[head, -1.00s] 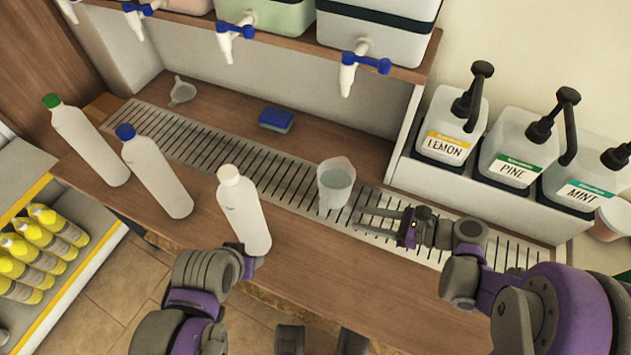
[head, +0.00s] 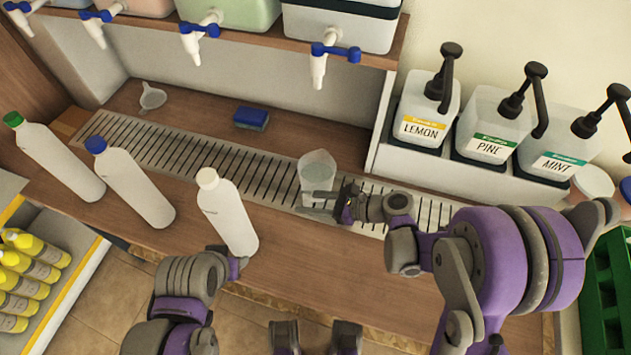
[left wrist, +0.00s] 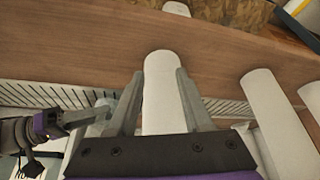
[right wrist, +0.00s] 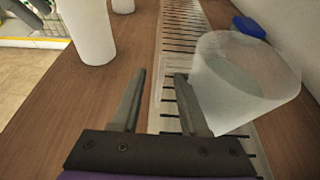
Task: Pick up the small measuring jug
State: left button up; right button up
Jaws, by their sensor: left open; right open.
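The small measuring jug (head: 318,172) is a translucent cup standing on the slotted drain grate, with greyish contents showing through. My right gripper (head: 316,203) is open at the jug's near side. In the right wrist view, the jug (right wrist: 248,78) is beyond and to the right of the open fingers (right wrist: 158,74); the right finger overlaps its lower left edge. I cannot tell if they touch. My left gripper (left wrist: 162,72) is open, its fingers on either side of a white-capped bottle (head: 230,215). In the head view, the left fingers are largely hidden.
Bottles with blue (head: 135,185) and green (head: 60,160) caps stand on the left. A blue sponge (head: 251,118) and a small funnel (head: 151,96) lie behind the grate (head: 180,150). Pump containers (head: 430,110) stand at right. Tapped drums (head: 340,25) sit on the shelf above.

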jog(key=shift+w+a+f, duration=0.1)
jog(key=shift+a+f, duration=0.05)
jog(key=shift+a, duration=0.15)
grip_shut()
dwell(1.2)
